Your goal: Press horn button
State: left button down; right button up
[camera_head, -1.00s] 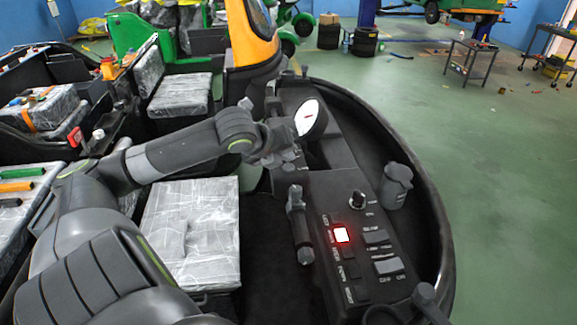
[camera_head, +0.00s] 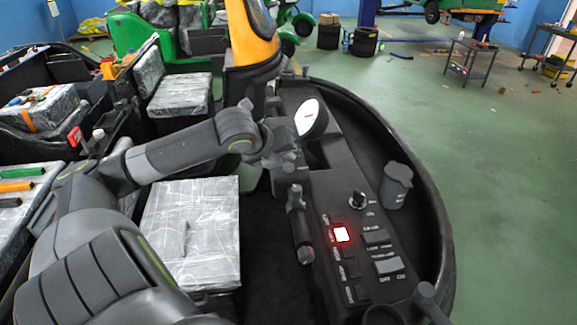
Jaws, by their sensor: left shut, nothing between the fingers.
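The black control panel (camera_head: 385,215) lies to the right of the seat, with a column of buttons along its left side. One square button (camera_head: 341,233) is lit white with a red glow. The labels are too small to read, so I cannot tell which button is the horn. My left arm comes in from the left above the seat. My left gripper (camera_head: 286,160) is small and dark, at the upper left of the panel below the round gauge (camera_head: 311,118). It is shut and empty, apart from the lit button. My right gripper is not seen.
A dark upright lever (camera_head: 299,225) stands just left of the lit button. A black knob (camera_head: 357,200) and a dark cup-shaped part (camera_head: 396,184) are on the panel's far side. A curved black rim (camera_head: 433,205) borders the panel on the right. The wrapped seat (camera_head: 190,235) is below my arm.

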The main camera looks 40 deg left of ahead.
aim_at(286, 168)
pick_arm(q)
jog(key=shift+f, duration=0.3)
jog(key=shift+f+b, duration=0.4)
jog(key=shift+f, duration=0.05)
dwell(0.5)
jog(key=shift+r, duration=0.15)
jog(key=shift+r+p, duration=0.75)
jog(key=shift+p, duration=0.05)
notch_tip(286, 168, up, 5)
jog(key=p, duration=0.4)
jog(key=shift+p, duration=0.3)
dwell(0.7)
